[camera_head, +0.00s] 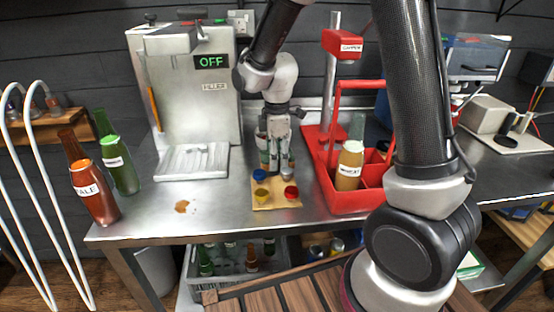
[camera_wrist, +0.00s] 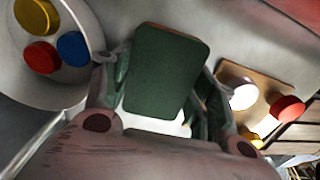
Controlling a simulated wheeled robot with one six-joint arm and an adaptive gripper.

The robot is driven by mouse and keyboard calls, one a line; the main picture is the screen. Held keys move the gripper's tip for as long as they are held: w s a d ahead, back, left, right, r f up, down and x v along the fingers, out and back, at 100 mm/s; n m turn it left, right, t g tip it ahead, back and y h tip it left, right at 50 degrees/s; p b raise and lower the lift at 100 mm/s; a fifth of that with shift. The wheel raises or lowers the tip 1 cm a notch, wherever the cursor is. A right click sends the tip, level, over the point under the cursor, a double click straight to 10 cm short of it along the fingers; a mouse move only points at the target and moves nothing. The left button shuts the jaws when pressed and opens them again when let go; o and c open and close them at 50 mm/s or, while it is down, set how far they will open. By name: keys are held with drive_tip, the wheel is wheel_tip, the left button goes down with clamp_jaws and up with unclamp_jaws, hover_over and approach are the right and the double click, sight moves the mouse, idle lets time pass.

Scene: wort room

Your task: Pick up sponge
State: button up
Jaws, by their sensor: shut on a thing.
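The sponge (camera_wrist: 165,68), a dark green pad with rounded corners, shows in the middle of the wrist view. It sits between the two fingers of my gripper (camera_wrist: 164,88), which is shut on it. In the head view my gripper (camera_head: 277,162) points down over the back of the steel table, just behind the small wooden board with caps. The sponge is mostly hidden by the fingers there. I cannot tell whether it touches the table.
The wooden board (camera_head: 262,205) holds several coloured caps. A red carrier (camera_head: 335,199) with a bottle stands right of my gripper. The filler machine (camera_head: 190,90) stands left. Two bottles and a brown spill (camera_head: 182,207) are at the left. A bowl (camera_wrist: 78,93) holds caps.

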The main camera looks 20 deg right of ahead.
wheel_tip(320, 180, up, 10)
idle(0.5)
drive_tip(key=shift+c, duration=0.6)
drive_tip(key=shift+c, duration=0.6)
drive_tip(key=shift+s, duration=0.1)
